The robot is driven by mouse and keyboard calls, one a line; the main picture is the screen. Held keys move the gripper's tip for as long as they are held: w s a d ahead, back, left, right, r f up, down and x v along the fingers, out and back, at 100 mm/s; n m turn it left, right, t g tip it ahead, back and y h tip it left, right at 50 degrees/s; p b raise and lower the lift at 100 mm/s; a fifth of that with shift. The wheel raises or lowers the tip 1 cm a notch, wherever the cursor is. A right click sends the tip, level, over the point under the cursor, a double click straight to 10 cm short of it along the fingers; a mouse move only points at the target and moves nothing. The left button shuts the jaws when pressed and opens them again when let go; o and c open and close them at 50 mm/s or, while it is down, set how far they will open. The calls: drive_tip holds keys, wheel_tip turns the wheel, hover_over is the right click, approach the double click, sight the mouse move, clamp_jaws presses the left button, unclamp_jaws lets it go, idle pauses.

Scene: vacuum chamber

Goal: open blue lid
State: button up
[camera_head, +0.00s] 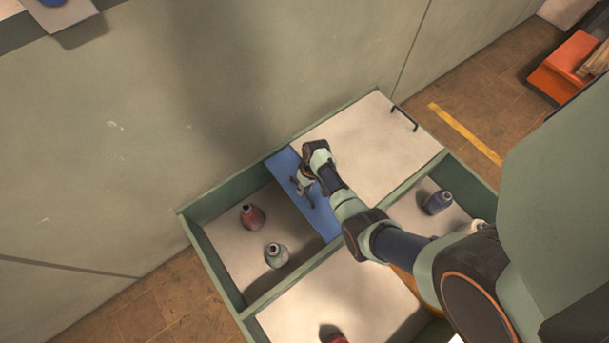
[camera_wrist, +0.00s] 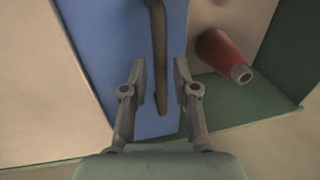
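The blue lid (camera_head: 322,221) shows in the head view as a narrow strip on the green crate, beside the white panel. It fills much of the wrist view's left half (camera_wrist: 100,60). A grey bar handle (camera_wrist: 158,55) runs along it. My gripper (camera_head: 301,187) is over the lid. In the wrist view its two fingers (camera_wrist: 161,85) are apart, one on each side of the handle's near end, with a gap at least on the right. Whether the left finger touches the handle I cannot tell.
A white panel (camera_head: 365,150) with a black handle lies right of the lid. The uncovered compartment on the left holds a red bottle (camera_head: 253,217) and a grey bottle (camera_head: 276,255). A blue bottle (camera_head: 438,202) stands in another compartment. A wall (camera_head: 200,80) rises behind the crate.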

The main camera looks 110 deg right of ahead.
drive_tip(key=shift+r, duration=0.1)
drive_tip(key=r, duration=0.4)
drive_tip(key=s+r, duration=0.1)
drive_tip(key=r, duration=0.2)
drive_tip(key=s+r, duration=0.1)
drive_tip(key=r, duration=0.3)
drive_tip(key=shift+s+d+r, duration=0.1)
drive_tip(key=shift+d+r, duration=0.2)
drive_tip(key=shift+d, duration=0.05)
